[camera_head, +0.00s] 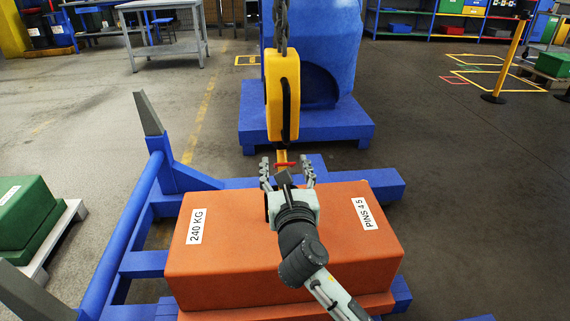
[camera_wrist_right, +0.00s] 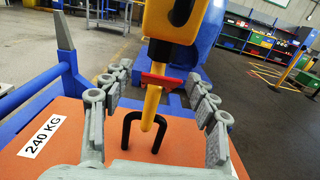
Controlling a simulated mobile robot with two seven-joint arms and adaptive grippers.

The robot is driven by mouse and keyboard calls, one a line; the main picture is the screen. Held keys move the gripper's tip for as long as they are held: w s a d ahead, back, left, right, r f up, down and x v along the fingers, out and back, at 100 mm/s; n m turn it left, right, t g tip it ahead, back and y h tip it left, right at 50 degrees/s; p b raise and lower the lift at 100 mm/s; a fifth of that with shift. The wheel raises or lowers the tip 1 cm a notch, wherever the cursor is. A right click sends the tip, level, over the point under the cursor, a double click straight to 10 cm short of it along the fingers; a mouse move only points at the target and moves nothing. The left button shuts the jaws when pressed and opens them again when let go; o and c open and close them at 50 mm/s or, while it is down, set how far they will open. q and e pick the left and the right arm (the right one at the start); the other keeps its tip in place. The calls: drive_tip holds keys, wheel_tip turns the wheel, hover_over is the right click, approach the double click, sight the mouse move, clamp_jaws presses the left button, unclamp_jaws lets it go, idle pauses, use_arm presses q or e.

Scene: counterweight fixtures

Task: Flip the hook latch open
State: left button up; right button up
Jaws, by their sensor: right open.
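A yellow hook block (camera_head: 283,97) hangs on a dark chain (camera_head: 281,22) above the orange weight (camera_head: 335,235). In the right wrist view, the yellow hook (camera_wrist_right: 150,110) reaches down to the black lifting loop (camera_wrist_right: 143,130) on the weight's top; I cannot tell whether it passes through the loop. A red latch (camera_wrist_right: 161,82) crosses the hook just below the block, and it also shows in the head view (camera_head: 285,164). My right gripper (camera_head: 287,172) is open, its fingers on either side of the hook and latch, apart from them. My left gripper is not in view.
A large blue stand (camera_head: 335,65) is behind the hook block. A green weight (camera_head: 28,212) sits at far left. Open floor (camera_head: 460,170) lies to the right.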

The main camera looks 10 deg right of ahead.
drive_tip(key=shift+w, duration=0.6)
drive_tip(key=shift+c, duration=0.2)
clamp_jaws()
